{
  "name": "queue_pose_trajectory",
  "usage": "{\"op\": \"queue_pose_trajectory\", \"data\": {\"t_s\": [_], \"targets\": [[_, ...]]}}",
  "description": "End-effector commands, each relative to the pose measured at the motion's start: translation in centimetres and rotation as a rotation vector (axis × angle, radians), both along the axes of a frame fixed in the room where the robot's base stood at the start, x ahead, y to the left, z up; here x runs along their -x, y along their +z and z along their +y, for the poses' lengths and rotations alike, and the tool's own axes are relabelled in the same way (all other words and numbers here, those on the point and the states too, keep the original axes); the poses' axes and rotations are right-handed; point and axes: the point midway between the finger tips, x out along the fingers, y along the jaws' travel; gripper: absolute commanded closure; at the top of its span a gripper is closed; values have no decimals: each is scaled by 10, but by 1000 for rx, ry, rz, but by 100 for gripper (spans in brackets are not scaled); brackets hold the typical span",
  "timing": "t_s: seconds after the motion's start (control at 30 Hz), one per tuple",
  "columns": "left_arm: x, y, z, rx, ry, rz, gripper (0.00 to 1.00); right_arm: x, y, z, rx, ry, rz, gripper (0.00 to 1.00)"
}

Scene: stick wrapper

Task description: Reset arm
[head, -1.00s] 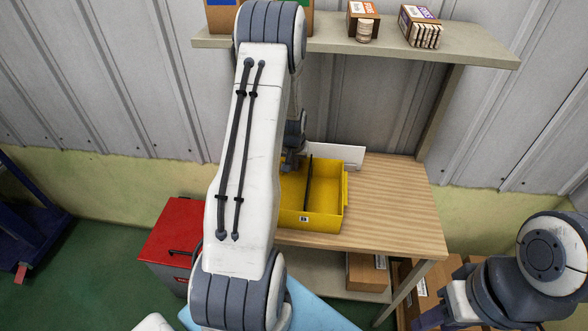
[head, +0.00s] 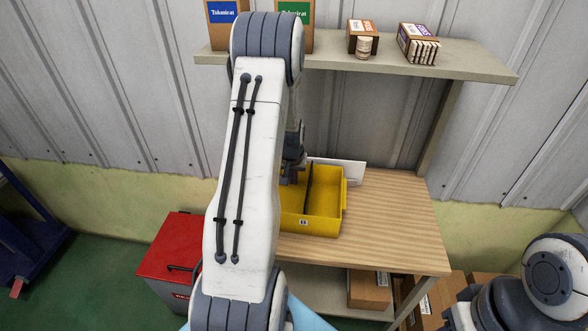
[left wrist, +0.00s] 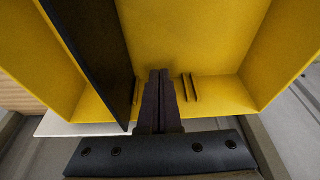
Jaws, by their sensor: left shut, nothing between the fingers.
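My left arm (head: 245,170) spans the middle of the head view and hides part of the workbench. My left gripper (head: 293,178) is at the back left part of the yellow bin (head: 325,222), partly hidden by the arm. In the left wrist view its fingers (left wrist: 160,78) are together and empty, over the yellow bin (left wrist: 200,35), beside its black divider (left wrist: 92,45). I cannot tell whether the fingers touch the bin. My right arm shows at the lower right of the head view; its gripper fingers are not clearly seen.
The bin stands on a wooden workbench (head: 395,225), whose right side is clear. A shelf (head: 470,66) above bears boxes (head: 420,42). A white panel (head: 345,172) stands behind the bin. A red toolbox (head: 175,247) is on the floor at left.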

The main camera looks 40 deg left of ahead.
Motion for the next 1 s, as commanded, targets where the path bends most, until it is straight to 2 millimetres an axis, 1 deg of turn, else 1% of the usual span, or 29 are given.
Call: {"op": "queue_pose_trajectory", "data": {"t_s": [0.03, 0.2, 0.4, 0.53, 0.77, 0.83, 0.87, 0.97, 1.0], "targets": [[0, 12, -1, -6, 0, -9, 100, 0, -5, 0, 0, 0, 0, 58], [5, 46, -14, -5, -11, -7, 100, 0, -10, 0, 0, 0, 0, 58], [12, 72, -19, -3, -11, -4, 100, 0, -14, 0, 1, 0, 1, 58], [15, 80, -20, -2, -10, -3, 100, 0, -14, 0, 1, 0, 1, 58], [16, 82, -21, -1, -13, -2, 100, 0, -14, 0, 1, 0, 1, 58], [14, 85, -31, 2, -35, 1, 100, 0, -14, 0, 0, 0, 0, 58], [13, 87, -40, 4, -52, 4, 100, 0, -14, 0, 0, 0, 0, 58], [10, 100, -86, 13, -149, 15, 100, 0, -14, 0, 1, 0, 1, 58], [11, 106, -112, 19, -205, 22, 100, 0, -14, 0, 1, 0, 1, 58]]}}
